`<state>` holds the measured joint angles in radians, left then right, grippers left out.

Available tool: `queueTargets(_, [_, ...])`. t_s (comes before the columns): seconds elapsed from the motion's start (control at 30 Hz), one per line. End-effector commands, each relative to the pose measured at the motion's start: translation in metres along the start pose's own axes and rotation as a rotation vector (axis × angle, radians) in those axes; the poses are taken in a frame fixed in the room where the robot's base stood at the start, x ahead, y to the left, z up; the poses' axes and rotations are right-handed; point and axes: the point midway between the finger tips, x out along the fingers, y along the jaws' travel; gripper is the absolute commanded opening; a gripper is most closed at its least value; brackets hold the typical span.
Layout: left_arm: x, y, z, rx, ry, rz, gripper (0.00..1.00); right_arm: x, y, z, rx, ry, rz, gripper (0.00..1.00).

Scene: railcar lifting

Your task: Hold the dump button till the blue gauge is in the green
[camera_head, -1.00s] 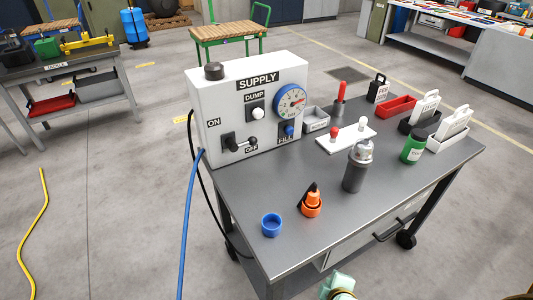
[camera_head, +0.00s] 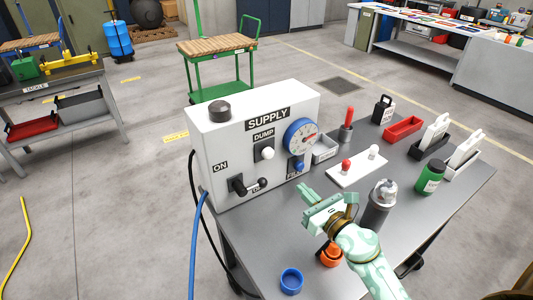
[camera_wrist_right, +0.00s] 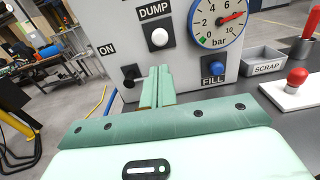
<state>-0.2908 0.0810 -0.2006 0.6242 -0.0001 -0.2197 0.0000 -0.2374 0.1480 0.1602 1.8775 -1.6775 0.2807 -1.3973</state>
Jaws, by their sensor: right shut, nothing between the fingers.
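The white SUPPLY box (camera_head: 225,150) stands at the left end of the grey bench. Its white dump button (camera_head: 267,153) sits under the DUMP label; it also shows in the right wrist view (camera_wrist_right: 159,37). The blue-rimmed gauge (camera_head: 301,138) is to the button's right. My left gripper is not in view.
A blue fill button (camera_head: 299,166) is under the gauge, and a black lever (camera_head: 249,187) is at the box's lower left. The bench holds a silver-topped cylinder (camera_head: 378,205), an orange item (camera_head: 331,258), a blue ring (camera_head: 291,281) and a scrap tray (camera_head: 326,149).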

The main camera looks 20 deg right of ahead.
Motion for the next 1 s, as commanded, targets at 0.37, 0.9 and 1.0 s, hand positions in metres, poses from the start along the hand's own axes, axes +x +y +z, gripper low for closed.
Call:
queueTargets(0.37, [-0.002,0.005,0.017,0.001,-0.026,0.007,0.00,0.002,0.001,-0.001,-0.018,0.006,0.009,0.00])
queueTargets(0.9, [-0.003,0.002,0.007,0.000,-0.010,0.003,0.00,0.095,0.002,-0.002,-0.015,0.004,0.007,0.00])
queueTargets(1.0, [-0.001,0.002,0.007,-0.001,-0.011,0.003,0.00,0.113,0.002,-0.003,-0.014,0.005,0.008,0.00])
